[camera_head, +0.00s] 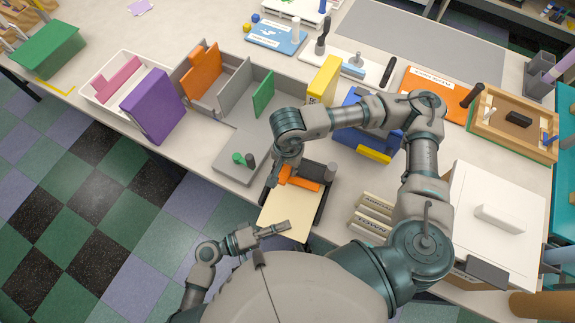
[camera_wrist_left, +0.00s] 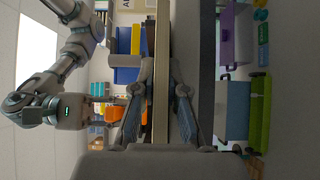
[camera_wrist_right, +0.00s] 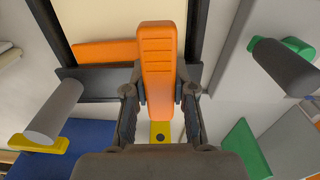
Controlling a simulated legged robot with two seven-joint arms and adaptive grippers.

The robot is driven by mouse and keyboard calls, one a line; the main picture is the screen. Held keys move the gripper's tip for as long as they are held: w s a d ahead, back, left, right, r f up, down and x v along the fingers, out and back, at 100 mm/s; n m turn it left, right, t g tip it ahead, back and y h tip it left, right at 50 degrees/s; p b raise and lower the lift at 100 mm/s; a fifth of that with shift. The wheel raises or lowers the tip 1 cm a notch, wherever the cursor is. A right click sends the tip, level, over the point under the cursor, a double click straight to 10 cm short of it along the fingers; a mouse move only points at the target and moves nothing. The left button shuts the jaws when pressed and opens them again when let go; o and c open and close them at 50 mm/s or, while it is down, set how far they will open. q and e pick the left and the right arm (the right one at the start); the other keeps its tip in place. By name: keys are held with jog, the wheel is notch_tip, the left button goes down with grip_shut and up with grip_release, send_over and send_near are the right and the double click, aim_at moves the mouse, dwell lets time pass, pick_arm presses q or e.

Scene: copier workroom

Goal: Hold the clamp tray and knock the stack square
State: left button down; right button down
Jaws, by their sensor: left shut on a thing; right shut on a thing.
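The clamp tray (camera_head: 322,205) is dark-framed and sits at the table's front edge, with a cream stack (camera_head: 288,212) lying in it and reaching toward me. An orange clamp bar (camera_head: 308,183) crosses its far end. My right gripper (camera_head: 284,178) is shut on the tray's orange handle (camera_wrist_right: 157,65), which stands between its fingers in the right wrist view. My left gripper (camera_head: 286,228) is at the stack's near edge. In the left wrist view its fingers straddle the stack's tan edge (camera_wrist_left: 161,60). How square the sheets lie is too small to tell.
A grey plate with green and grey knobs (camera_head: 240,160) lies left of the tray. A grey sorter (camera_head: 225,85) and purple folder (camera_head: 152,105) stand farther left. Labelled blocks (camera_head: 372,218) and a white lidded box (camera_head: 495,215) stand right. My right arm spans the middle.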

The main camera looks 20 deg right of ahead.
pick_arm(q)
jog(key=shift+f, duration=0.3)
jog(key=c, duration=1.1)
grip_release()
jog(key=shift+c, duration=0.2)
jog(key=shift+r, duration=0.15)
pick_arm(e)
jog(key=c, duration=0.9)
grip_release()
pick_arm(q)
jog(key=a, duration=1.2)
jog(key=shift+w, duration=0.25)
pick_arm(e)
notch_tip(320, 180, up, 12)
jog(key=shift+f, duration=0.1)
